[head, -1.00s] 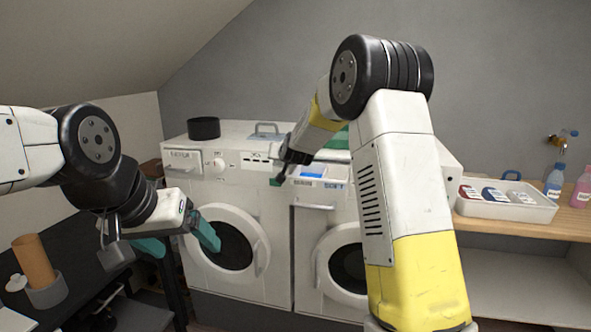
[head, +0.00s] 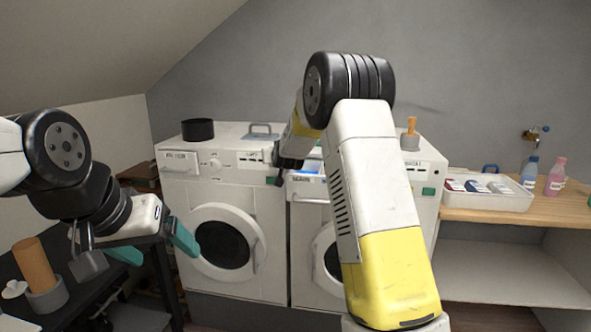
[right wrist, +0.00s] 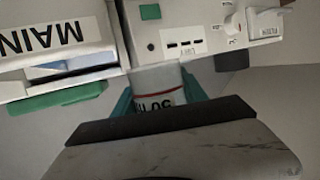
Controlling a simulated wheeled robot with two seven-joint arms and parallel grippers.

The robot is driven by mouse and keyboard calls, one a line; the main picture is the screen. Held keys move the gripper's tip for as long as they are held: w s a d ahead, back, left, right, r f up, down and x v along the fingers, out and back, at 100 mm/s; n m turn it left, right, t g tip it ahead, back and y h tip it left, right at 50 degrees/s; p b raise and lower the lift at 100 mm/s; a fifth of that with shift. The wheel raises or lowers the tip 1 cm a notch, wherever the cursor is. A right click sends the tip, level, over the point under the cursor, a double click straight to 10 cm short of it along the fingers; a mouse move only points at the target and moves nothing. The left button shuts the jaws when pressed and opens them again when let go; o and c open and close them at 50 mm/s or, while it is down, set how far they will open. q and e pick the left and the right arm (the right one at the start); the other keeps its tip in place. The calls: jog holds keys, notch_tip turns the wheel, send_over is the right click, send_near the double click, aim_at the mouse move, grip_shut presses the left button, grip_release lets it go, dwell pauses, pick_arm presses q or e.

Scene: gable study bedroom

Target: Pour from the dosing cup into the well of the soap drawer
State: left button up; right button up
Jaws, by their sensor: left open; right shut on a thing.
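My right gripper (right wrist: 157,92) is shut on the dosing cup (right wrist: 157,84), a white cup with a red band and dark lettering, seen between teal fingers in the right wrist view. The soap drawer (right wrist: 45,42) lies beside it at the left there, with a "MAIN" label, a pale blue recess and a green front strip. In the head view the drawer (head: 307,178) shows partly behind my right arm, and the cup cannot be made out. The cup's contents are not visible. My left gripper (head: 155,247) is open and empty, left of the left machine.
Two white front-loading machines (head: 272,205) stand against the wall. A black round pot (head: 198,129) and an orange-handled item (head: 410,135) are on top. A tray of packs (head: 490,190) and bottles (head: 555,176) stand on the right shelf. A dark table (head: 85,270) is at left.

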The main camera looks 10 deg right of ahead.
jog(key=shift+r, duration=2.5)
jog(key=shift+c, duration=0.2)
jog(key=shift+s, duration=0.1)
